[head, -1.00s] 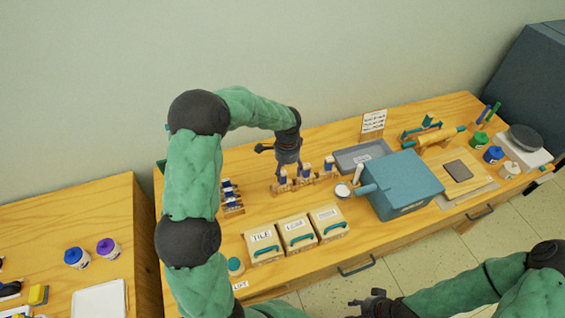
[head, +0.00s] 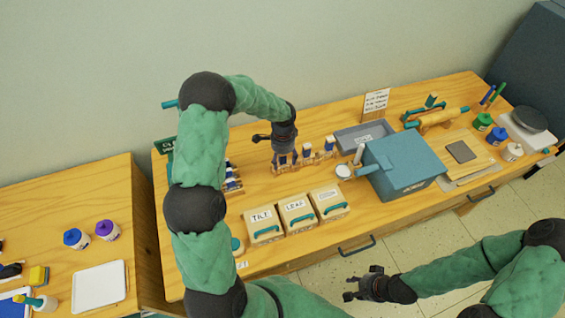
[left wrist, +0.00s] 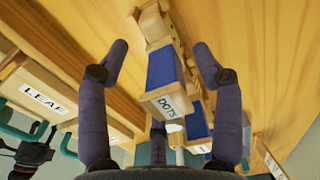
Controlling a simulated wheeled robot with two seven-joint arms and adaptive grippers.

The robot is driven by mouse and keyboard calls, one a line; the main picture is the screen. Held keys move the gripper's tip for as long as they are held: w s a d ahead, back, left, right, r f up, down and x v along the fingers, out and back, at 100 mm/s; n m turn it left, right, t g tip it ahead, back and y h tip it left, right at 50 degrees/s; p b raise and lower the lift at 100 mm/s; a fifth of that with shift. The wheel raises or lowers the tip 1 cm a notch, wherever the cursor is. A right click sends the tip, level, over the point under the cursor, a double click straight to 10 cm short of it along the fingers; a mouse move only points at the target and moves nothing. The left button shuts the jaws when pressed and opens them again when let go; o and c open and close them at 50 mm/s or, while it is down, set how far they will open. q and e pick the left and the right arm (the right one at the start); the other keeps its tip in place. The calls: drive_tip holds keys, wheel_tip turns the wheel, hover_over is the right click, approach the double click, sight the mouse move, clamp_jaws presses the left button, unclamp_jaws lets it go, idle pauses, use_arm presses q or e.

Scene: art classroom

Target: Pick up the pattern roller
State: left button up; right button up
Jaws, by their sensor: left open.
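Several pattern rollers stand in a row on a wooden rack on the long workbench (head: 370,205). In the left wrist view, a roller labelled DOTS (left wrist: 161,68), with a blue face and wooden end, lies between my left gripper's fingers. My left gripper (head: 282,158) reaches down over the left end of this row. Its purple-grey fingers (left wrist: 161,60) are open on either side of the DOTS roller, with gaps visible. More blue rollers (left wrist: 196,122) stand beyond it; the middle one (head: 307,151) also shows in the head view. My right gripper (head: 352,287) hangs before the bench, seemingly empty.
Boxes labelled TILE (head: 264,226) and LEAF (head: 298,214) and a third box stand in front of the rollers. A grey tray (head: 352,138) and a blue press (head: 405,165) stand to the right.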

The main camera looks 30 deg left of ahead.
use_arm(q)
wheel_tip(320, 180, down, 2)
clamp_jaws()
idle(0.3)
